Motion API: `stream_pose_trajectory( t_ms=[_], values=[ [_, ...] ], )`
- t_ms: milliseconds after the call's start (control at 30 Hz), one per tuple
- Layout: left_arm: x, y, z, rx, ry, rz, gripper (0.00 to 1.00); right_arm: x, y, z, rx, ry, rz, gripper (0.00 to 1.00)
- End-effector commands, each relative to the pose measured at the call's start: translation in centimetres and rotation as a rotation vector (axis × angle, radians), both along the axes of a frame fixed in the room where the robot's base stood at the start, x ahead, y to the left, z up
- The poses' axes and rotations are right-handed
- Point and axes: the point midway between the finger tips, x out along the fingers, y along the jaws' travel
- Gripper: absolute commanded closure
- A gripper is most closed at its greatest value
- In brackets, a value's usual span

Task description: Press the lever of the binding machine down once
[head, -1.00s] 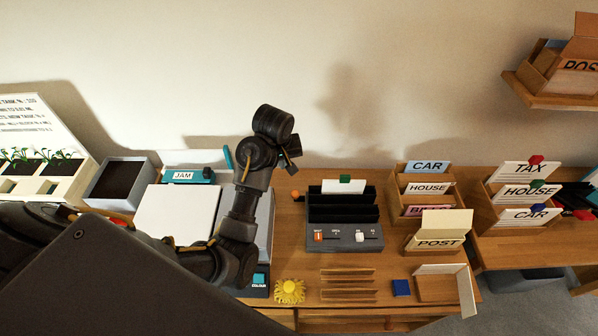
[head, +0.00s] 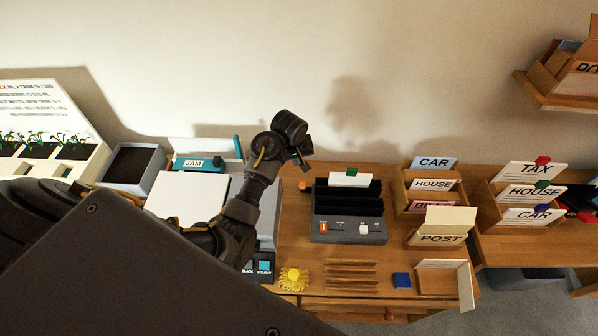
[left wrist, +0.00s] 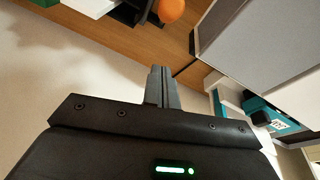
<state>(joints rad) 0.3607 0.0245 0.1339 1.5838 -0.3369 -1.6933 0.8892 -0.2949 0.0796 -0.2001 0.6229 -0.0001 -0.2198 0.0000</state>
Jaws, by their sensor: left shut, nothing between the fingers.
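The dark grey machine (head: 349,228) with black slots, which appears to be the binding machine, stands on the wooden desk in the head view. A white card with a green tab stands in its rear slot. An orange ball (head: 304,186), apparently the lever's knob, is at its left side; the lever's arm is hard to make out. The ball also shows at the top of the left wrist view (left wrist: 171,10). My left gripper (head: 299,160) is shut and empty, above and behind the ball, apart from it. Its closed fingers show in the left wrist view (left wrist: 161,72). My right gripper is not in view.
A white-topped printer (head: 187,197) stands left of the machine, partly behind my left arm. A teal unit marked JAM (head: 198,163) is behind it. Card boxes (head: 432,188) stand to the right. A yellow pompom (head: 293,279) and wooden slats (head: 351,275) lie in front.

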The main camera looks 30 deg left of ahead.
Motion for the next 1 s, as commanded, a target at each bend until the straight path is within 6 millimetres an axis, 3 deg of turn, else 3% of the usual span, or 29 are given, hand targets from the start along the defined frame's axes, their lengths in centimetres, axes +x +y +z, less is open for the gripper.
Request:
stream_pose_trajectory(
  t_ms=[100, 300, 1000],
  values=[
    [0.5, 0.2, -2.1, 0.002, 0.004, 0.0, 1.0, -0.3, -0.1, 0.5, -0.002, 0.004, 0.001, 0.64],
    [-1.4, -1.6, -3.1, 0.002, 0.001, -0.001, 1.0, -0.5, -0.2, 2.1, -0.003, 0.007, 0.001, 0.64],
    [-1.8, -2.6, -4.0, 0.008, -0.015, -0.005, 1.0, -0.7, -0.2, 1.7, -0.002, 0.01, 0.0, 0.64]
  ],
)
